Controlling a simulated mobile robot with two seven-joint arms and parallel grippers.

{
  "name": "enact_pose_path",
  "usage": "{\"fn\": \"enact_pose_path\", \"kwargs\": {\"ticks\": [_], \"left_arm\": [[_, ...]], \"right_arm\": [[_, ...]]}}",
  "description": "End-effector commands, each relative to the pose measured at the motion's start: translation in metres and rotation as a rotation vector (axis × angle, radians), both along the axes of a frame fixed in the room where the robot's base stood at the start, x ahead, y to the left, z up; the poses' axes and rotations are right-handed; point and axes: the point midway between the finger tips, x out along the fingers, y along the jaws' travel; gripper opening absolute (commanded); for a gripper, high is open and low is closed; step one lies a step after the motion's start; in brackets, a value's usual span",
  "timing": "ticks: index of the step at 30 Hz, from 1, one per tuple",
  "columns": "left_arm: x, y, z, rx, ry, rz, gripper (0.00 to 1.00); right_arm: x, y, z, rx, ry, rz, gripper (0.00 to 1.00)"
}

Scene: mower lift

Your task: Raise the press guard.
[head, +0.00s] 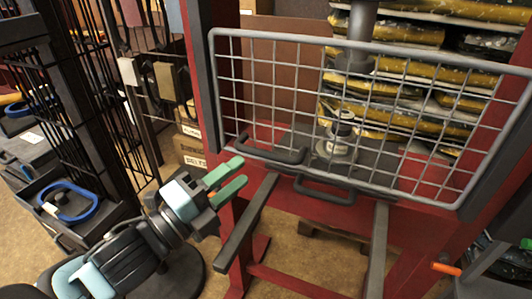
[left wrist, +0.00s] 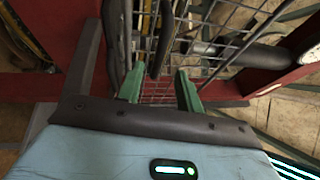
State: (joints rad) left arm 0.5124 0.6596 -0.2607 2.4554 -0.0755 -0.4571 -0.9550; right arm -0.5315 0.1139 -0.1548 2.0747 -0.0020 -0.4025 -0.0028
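The press guard (head: 350,118) is a grey wire-mesh panel in a thick grey frame, across the front of the red press (head: 222,100). A dark bar handle (head: 272,156) is at its lower left, and a second dark handle (head: 325,192) sits lower, near the bottom edge. My left gripper (head: 242,171), with green fingers, is open and empty, left of and slightly below the first handle, apart from it. In the left wrist view, its fingers (left wrist: 160,88) are spread, with mesh and a dark bar (left wrist: 160,40) beyond them.
A black wire rack (head: 75,100) and a dark bin with a blue ring (head: 68,202) stand at left. Cardboard boxes (head: 190,150) are behind. Grey bars (head: 247,222) slope forward below the guard. Yellow-wrapped packs (head: 400,70) fill shelves behind the press. Open floor shows at lower left.

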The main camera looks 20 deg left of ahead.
Motion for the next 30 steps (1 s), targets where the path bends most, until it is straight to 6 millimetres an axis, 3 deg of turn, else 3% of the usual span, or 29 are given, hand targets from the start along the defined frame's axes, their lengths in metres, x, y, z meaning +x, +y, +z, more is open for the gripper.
{"fn": "enact_pose_path", "kwargs": {"ticks": [7, 18, 30], "left_arm": [[0.021, -0.009, 0.005, -0.002, -0.001, 0.001, 0.36], [0.061, -0.028, 0.012, -0.003, 0.000, 0.001, 0.36], [0.068, -0.032, 0.013, -0.002, 0.003, 0.000, 0.36]], "right_arm": [[-0.011, 0.000, 0.001, -0.001, 0.021, 0.003, 0.36], [-0.009, 0.000, 0.005, 0.001, 0.015, 0.003, 0.36], [-0.008, 0.001, 0.005, 0.002, 0.012, 0.000, 0.36]]}}
